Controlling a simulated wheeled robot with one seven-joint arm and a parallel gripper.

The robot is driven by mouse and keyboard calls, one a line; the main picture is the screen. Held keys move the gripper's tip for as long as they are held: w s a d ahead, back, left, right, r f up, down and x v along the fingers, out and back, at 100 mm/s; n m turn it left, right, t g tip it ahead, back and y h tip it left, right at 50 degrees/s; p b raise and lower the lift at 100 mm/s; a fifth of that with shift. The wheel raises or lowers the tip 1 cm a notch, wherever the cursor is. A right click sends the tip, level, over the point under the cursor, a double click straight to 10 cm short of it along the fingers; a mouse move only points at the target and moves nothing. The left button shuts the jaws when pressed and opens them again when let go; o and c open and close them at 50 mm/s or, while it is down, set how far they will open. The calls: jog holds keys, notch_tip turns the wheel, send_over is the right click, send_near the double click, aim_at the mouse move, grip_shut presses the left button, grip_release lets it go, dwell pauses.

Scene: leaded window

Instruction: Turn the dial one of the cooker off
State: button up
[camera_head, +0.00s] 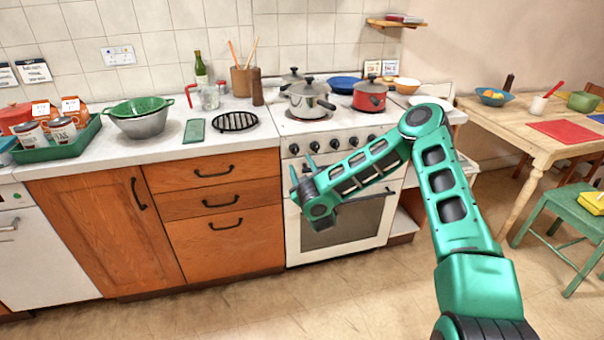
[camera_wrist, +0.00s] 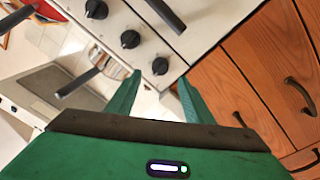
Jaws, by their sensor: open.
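The white cooker (camera_head: 292,225) has a row of black dials along its front panel. The leftmost dial (camera_head: 293,149) is the one closest to the wooden drawers. It also shows in the wrist view (camera_wrist: 160,66), ahead of and roughly between my fingertips. My gripper (camera_head: 301,163) is open and empty, just in front of this dial. In the wrist view its two green fingers (camera_wrist: 160,76) stand apart, and I see no clear contact with the dial. Two neighbouring dials (camera_wrist: 130,39) (camera_wrist: 96,8) line up beyond it. I cannot read any dial markings.
A steel pot (camera_head: 310,101) and a red pot (camera_head: 370,96) stand on the cooker top. The dark oven handle (camera_head: 362,195) runs below the dials. Wooden drawers (camera_head: 218,205) adjoin on the left. The floor in front (camera_head: 240,310) is clear.

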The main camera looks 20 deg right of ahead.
jog(key=shift+s+f, duration=0.1)
jog(key=shift+s, duration=1.35)
